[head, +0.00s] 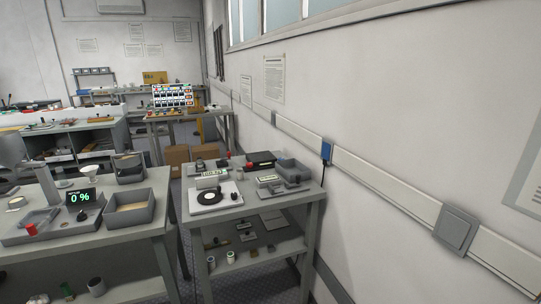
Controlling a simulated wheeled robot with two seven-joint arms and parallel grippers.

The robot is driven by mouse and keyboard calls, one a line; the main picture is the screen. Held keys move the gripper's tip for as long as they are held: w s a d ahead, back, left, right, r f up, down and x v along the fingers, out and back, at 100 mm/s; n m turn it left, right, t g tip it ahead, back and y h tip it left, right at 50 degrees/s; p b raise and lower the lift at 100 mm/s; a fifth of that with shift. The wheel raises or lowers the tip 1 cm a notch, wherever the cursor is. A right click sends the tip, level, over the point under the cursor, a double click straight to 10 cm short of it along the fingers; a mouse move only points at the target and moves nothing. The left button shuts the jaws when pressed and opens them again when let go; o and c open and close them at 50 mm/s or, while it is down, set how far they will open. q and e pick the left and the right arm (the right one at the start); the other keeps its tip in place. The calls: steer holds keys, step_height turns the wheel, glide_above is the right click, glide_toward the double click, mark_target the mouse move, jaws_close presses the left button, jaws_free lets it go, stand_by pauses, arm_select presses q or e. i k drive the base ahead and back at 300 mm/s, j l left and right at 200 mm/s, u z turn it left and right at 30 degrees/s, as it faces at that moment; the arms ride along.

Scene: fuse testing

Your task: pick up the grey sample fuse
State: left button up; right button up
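I cannot pick out the grey sample fuse for certain at this size. On the right table (232,208), a light device with a black disc (209,196) sits at the front left. Several small grey and dark items lie to its right and behind it. Neither of my grippers shows in the head view.
The left table (98,235) holds a grey device with a display reading 0 % (80,197) and an open grey tray (130,210). A narrow floor gap separates the two tables. A wall with a grey rail (385,186) bounds the right side.

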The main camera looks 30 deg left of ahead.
mark_target(201, 164)
steer(key=u, duration=1.5)
